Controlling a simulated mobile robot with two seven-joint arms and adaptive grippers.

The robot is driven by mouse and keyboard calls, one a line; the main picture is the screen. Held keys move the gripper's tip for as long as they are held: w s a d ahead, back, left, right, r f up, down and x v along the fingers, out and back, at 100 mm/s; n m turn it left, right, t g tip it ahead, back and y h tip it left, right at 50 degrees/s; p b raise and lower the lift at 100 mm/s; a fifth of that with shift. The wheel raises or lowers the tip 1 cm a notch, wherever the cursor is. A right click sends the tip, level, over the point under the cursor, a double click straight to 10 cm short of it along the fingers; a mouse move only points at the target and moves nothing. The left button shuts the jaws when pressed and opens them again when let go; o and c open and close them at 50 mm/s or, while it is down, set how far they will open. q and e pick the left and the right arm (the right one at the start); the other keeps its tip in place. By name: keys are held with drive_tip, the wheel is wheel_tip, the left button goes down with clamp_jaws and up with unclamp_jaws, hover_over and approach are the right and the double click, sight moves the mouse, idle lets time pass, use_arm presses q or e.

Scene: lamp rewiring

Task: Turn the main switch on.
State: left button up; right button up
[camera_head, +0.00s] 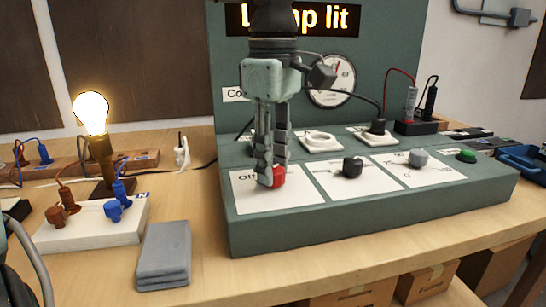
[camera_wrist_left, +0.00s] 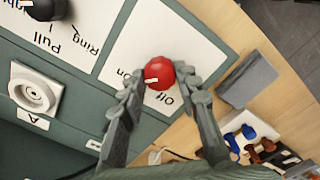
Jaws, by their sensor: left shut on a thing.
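The red main switch knob (camera_head: 279,176) sits on the left white plate of the green console, beside the word "Off". My left gripper (camera_head: 271,172) reaches down from above and is shut on this knob. In the left wrist view the two fingers stand on either side of the red knob (camera_wrist_left: 158,73). The white mark on the knob lies toward the side where "on" is printed. The lamp bulb (camera_head: 91,114) glows, and the display (camera_head: 300,17) reads "lit", its first word partly hidden by my arm. My right gripper is not in view.
A black knob (camera_head: 352,167), a grey knob (camera_head: 419,158) and a green button (camera_head: 466,156) are to the right on the console. Bare table shows between the blocks and the console.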

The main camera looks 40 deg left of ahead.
sight(273, 169)
use_arm(q)
drive_tip(key=shift+m, duration=0.3)
drive_tip(key=o, duration=1.2)
drive_tip(key=shift+c, duration=0.2)
wheel_tip(273, 169, up, 12)
idle(0.4)
